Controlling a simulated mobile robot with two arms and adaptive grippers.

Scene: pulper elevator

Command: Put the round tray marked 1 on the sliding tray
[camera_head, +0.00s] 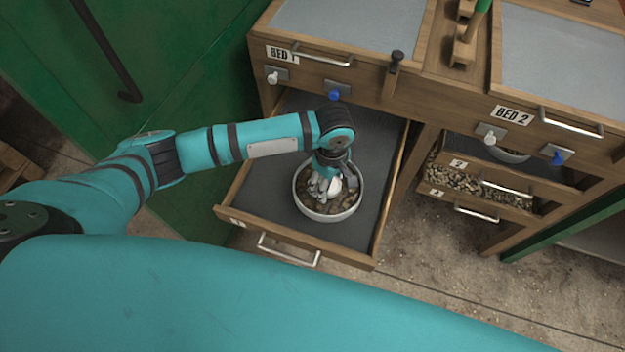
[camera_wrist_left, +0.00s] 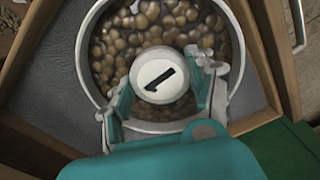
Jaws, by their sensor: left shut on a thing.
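The round tray (camera_head: 327,215) is a white-rimmed bowl of brown beans. It shows in the left wrist view (camera_wrist_left: 88,62) with a white central knob (camera_wrist_left: 158,75) marked 1. It is within the outline of the pulled-out sliding tray (camera_head: 262,197), which has a grey floor and wooden sides, below the BED 1 panel. I cannot tell whether the round tray rests on that floor or hangs just above it. My left gripper (camera_head: 326,180) reaches down at its middle; its fingers (camera_wrist_left: 163,95) close on both sides of the knob. My right gripper is not in view.
The wooden cabinet (camera_head: 437,92) carries BED 1 and BED 2 panels with handles and white and blue knobs. At the right, lower drawers (camera_head: 455,178) hold beans, with another round tray (camera_head: 508,154) partly hidden above. A green wall (camera_head: 165,70) stands at left. Floor (camera_head: 440,270) is clear.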

